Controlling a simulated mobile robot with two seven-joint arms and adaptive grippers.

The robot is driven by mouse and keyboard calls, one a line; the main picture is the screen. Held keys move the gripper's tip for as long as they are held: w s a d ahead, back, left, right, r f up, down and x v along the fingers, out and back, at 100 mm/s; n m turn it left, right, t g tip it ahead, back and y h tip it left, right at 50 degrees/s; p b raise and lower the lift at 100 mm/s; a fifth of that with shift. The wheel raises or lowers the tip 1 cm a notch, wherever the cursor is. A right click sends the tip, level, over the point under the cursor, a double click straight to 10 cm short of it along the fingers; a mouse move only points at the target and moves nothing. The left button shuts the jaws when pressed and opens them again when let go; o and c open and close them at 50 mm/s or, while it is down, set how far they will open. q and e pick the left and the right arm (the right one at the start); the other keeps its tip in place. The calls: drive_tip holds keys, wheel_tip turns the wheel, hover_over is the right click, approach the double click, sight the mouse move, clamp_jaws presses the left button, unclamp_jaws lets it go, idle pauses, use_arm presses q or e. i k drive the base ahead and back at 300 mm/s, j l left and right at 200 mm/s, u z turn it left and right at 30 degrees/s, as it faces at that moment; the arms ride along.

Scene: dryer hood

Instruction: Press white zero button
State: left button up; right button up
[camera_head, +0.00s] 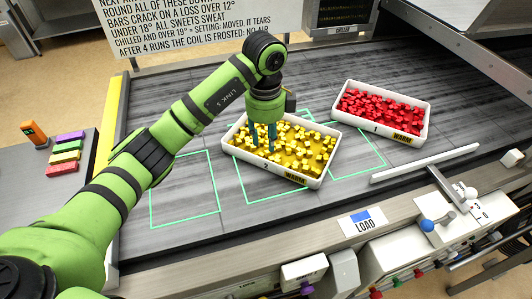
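I cannot clearly make out a white zero button. Small white controls sit on the front panel at the right, with a white knob (470,193) beside a blue ball-topped lever (427,225); their markings are too small to read surely. My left gripper (263,137) points down over the tray of yellow pieces (236,152), well left of and behind those controls. Its two teal fingers look apart with nothing clearly between them. Their tips overlap the yellow pieces, and I cannot tell whether they touch. My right gripper is not in view.
A tray of red pieces (425,125) stands right of the yellow one on the grey belt, with green outlines around. A white bar (425,164) lies along the front right. A LOAD label (363,221) is on the front edge. Coloured blocks (66,157) and an orange device (35,134) sit left.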

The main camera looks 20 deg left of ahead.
sight(451, 254)
drive_tip(key=z, duration=1.15)
